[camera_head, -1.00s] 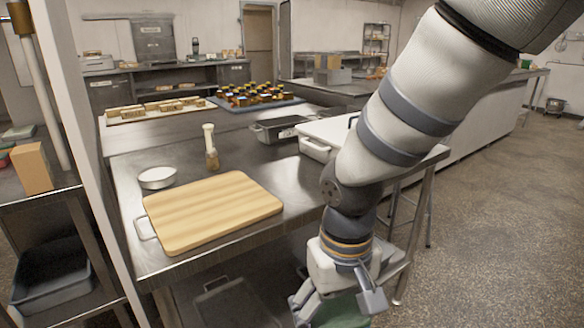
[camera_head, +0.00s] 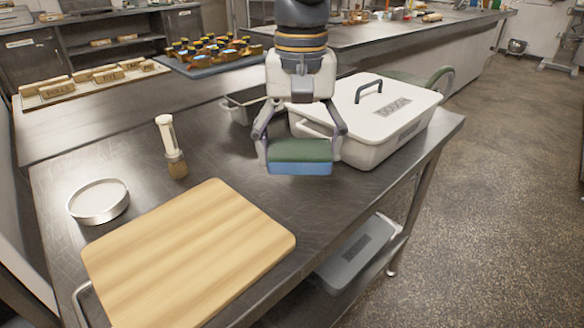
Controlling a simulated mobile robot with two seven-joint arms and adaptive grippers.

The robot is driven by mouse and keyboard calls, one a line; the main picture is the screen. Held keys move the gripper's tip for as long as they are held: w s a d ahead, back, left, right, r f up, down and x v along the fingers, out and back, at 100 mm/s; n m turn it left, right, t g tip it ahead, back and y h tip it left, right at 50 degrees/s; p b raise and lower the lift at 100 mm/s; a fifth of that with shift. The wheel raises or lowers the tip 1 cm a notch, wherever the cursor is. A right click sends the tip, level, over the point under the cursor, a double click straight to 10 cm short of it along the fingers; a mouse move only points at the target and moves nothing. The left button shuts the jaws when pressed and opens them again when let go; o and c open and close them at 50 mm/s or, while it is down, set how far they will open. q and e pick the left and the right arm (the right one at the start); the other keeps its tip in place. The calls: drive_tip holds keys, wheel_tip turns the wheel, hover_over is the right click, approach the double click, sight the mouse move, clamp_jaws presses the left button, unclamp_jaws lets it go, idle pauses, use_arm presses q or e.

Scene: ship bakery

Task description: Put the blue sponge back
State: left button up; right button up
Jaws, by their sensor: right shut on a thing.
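The blue sponge (camera_head: 300,168) has a green top layer and a blue lower layer. My right gripper (camera_head: 300,150) is shut on it, with one finger at each side, pointing down. The sponge is in front of the white lidded dough box, over the steel worktable (camera_head: 225,165). I cannot tell whether its underside touches the table. My left gripper is not in view.
The white dough box (camera_head: 368,155) stands right behind the gripper. A wooden board (camera_head: 188,255), a round tin (camera_head: 98,203) and a brush (camera_head: 171,148) occupy the left of the table. A grey lidded bin (camera_head: 355,255) sits on the lower shelf. Bare tabletop lies between board and sponge.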

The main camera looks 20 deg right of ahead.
drive_tip(key=b, duration=0.2)
hover_over(295, 184)
drive_tip(key=f, duration=0.7)
drive_tip(key=shift+s+f, duration=0.25)
drive_tip(key=shift+f, duration=0.1)
drive_tip(key=f, duration=0.3)
drive_tip(key=shift+w+d+f, duration=0.1)
drive_tip(key=shift+w+f, duration=0.1)
drive_tip(key=shift+w, duration=0.05)
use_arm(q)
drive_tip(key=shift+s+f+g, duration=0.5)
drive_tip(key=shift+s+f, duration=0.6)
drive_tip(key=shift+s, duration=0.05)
use_arm(e)
drive_tip(key=o, duration=1)
drive_tip(key=shift+f, duration=0.1)
wheel_tip(295, 184, up, 12)
drive_tip(key=shift+r, duration=0.15)
